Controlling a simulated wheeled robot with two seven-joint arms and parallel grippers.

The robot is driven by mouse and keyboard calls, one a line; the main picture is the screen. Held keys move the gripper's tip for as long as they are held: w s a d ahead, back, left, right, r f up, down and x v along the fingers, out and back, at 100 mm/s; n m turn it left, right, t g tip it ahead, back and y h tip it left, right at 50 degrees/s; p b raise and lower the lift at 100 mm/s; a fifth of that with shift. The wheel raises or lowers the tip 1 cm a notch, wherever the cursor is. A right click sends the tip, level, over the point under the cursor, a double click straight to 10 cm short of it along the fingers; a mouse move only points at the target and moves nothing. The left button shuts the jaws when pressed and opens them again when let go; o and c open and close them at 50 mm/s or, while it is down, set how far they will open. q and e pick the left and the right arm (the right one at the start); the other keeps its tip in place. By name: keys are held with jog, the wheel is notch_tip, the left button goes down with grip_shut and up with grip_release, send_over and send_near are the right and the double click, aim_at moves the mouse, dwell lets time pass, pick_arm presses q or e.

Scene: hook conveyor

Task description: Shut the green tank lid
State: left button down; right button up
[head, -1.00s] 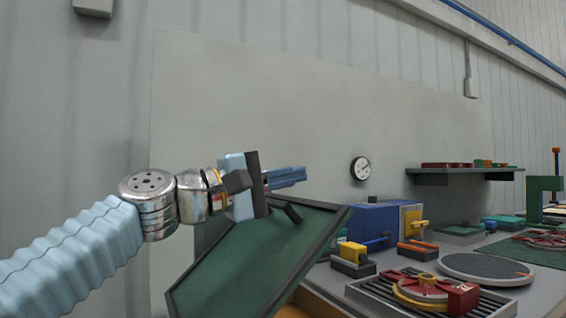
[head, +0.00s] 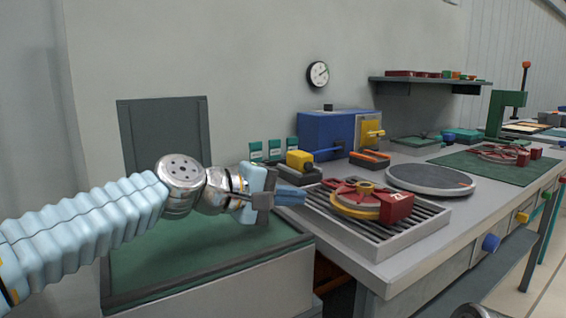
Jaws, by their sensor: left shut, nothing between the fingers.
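The green tank lid (head: 165,262) is a flat green panel with a dark rim, at the lower left. It lies about level on top of the grey tank (head: 250,282), and I see no clear gap along the near edge. My left gripper (head: 292,196) is shut and empty, its blue fingers pointing right above the lid's right part. I cannot tell whether it touches the lid. My left arm hides part of the lid's back and left side. My right gripper is not in view.
Right of the tank stands a workbench with a slatted grey tray (head: 428,222) holding a red and yellow wheel (head: 358,203). A round grey disc (head: 428,179) and a blue box (head: 325,133) stand behind. A dark panel (head: 165,135) is on the wall.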

aim_at(294, 228)
pick_arm(q)
jog(key=shift+g+y, duration=0.4)
jog(key=shift+y, duration=0.2)
jog(key=shift+w+d+f, duration=0.1)
jog(key=shift+d+f, duration=0.05)
jog(key=shift+f, duration=1)
jog(key=shift+w+d+f, duration=0.1)
jog(key=shift+d+f, duration=0.05)
jog(key=shift+f, duration=1)
